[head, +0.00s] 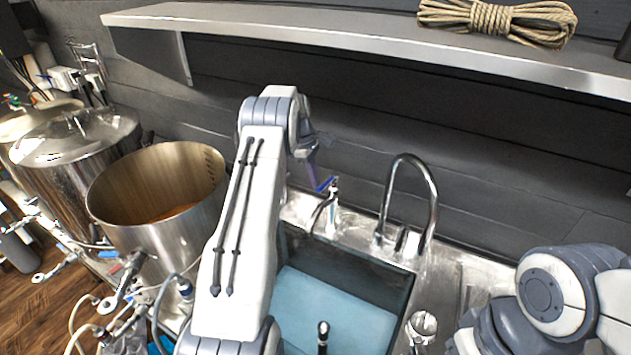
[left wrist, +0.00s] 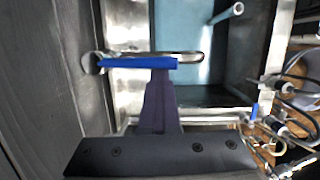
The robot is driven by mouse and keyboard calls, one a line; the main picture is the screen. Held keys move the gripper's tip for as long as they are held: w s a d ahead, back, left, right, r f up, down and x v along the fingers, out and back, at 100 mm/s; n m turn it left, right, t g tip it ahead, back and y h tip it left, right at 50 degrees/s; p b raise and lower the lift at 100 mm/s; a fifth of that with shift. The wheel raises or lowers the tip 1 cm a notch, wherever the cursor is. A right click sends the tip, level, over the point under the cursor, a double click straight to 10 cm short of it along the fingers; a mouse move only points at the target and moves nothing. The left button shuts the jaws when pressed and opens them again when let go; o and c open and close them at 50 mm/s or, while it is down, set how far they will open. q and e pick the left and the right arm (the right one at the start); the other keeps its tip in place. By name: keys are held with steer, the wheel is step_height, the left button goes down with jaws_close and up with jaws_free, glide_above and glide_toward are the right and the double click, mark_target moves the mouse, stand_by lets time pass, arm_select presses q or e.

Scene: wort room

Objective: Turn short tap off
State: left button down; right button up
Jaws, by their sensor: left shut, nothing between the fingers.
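The short tap (head: 331,212) stands at the back left rim of the sink, with a small curved metal spout and a blue lever (head: 327,184) on top. In the left wrist view the blue lever (left wrist: 125,63) lies crosswise above the metal spout (left wrist: 190,56). My left gripper (head: 313,178) is shut and empty, its purple fingers right beside the lever. In the left wrist view the fingers (left wrist: 158,85) reach up to the lever; I cannot tell whether they touch it. Running water is not discernible. My right gripper is out of view.
A tall gooseneck tap (head: 432,195) stands right of the short tap. The sink basin (head: 330,315) lies in front. A large open steel pot (head: 165,240) stands at the left. A metal shelf (head: 350,38) with coiled rope (head: 497,18) runs above.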

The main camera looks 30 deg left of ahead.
arm_select(q)
steer(key=shift+d, duration=0.25)
steer(key=shift+a, duration=0.1)
steer(key=a+r, duration=0.6)
steer(key=r, duration=0.3)
steer(key=shift+s+a, duration=0.35)
steer(key=shift+a, duration=0.05)
